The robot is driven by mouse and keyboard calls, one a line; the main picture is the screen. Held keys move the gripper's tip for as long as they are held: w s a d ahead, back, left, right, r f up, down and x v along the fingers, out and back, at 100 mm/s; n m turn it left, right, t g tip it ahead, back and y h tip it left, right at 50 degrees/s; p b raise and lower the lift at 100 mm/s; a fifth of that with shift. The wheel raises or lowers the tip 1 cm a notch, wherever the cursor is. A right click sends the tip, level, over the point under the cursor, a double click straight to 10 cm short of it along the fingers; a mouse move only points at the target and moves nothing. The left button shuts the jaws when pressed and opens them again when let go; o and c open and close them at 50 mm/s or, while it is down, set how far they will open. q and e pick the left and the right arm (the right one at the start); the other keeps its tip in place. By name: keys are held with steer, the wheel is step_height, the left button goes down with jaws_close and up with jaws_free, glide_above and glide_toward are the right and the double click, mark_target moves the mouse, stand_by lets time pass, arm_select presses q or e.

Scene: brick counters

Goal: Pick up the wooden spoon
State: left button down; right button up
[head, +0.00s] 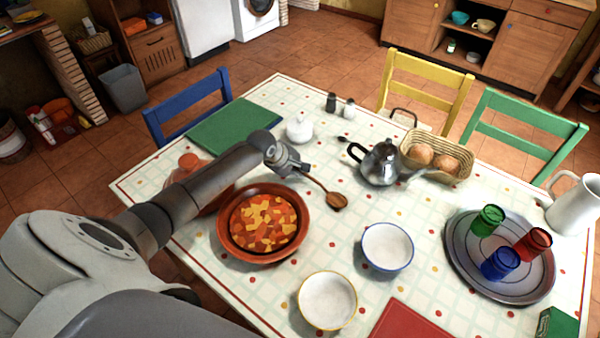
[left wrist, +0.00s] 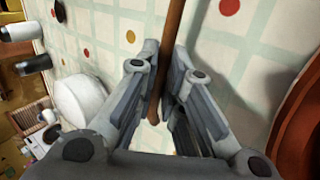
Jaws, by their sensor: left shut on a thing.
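The wooden spoon (head: 336,200) has a brown bowl end and a thin handle, and shows above the table just right of the stew dish. My left gripper (head: 298,170) is shut on its handle. In the left wrist view the spoon handle (left wrist: 172,35) runs between the two fingers of my left gripper (left wrist: 166,95). The spoon's bowl end is outside the left wrist view. Whether the spoon touches the table I cannot tell. My right gripper is not in view.
A brown dish of stew (head: 228,235) stands below my left arm. A white lidded pot (head: 299,128), a metal teapot (head: 380,165), a bread basket (head: 458,172), two bowls (head: 388,247) and a tray (head: 465,273) with coloured cups stand around. Chairs surround the table.

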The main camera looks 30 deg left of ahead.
arm_select(q)
steer(key=s+a+r+b, duration=0.1)
steer(key=s+a+r, duration=0.6)
steer(key=s+r, duration=0.4)
steer(key=shift+s+a+r, duration=0.3)
steer(key=shift+a+r, duration=0.1)
steer(key=shift+r, duration=0.15)
